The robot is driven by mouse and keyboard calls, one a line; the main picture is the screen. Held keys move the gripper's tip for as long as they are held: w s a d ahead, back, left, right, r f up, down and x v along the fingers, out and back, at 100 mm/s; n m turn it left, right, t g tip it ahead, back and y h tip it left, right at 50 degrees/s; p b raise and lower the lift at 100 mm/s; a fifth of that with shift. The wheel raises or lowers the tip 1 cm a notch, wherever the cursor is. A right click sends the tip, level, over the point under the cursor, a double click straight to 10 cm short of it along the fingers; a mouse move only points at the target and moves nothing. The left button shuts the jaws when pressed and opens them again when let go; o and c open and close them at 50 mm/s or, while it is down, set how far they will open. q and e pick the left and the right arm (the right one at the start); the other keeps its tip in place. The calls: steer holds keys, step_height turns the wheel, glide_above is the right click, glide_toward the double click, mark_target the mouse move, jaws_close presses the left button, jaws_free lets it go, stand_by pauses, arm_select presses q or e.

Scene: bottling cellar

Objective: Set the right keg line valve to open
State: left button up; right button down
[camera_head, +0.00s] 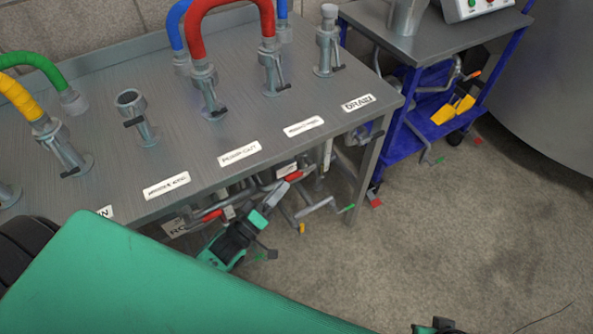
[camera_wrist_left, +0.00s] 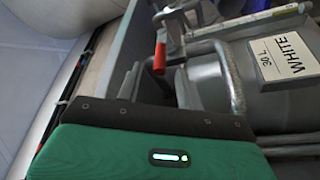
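Keg-line pipework with red-sleeved levers sits low under the front edge of the steel table. One red lever (camera_head: 293,176) is on the right and another red part (camera_head: 211,215) is further left; I cannot tell for sure which belongs to the right keg line valve. My left gripper (camera_head: 258,228) is just in front of this pipework, below the table edge; its finger gap is unclear. In the left wrist view, a red-ended lever (camera_wrist_left: 160,56) hangs beside a grey keg (camera_wrist_left: 205,88) labelled WHITE 30 L. A small green and black part at the bottom edge may be my right gripper (camera_head: 438,325).
The steel table (camera_head: 205,138) carries several pipe stubs with black levers, coloured hoses and white labels, one reading DRAIN. A blue cart (camera_head: 400,150) stands to its right, with a large grey tank (camera_head: 550,90) beyond.

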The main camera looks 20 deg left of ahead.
arm_select(q)
steer(key=x, duration=0.7)
steer(key=shift+w, duration=0.1)
jaws_close()
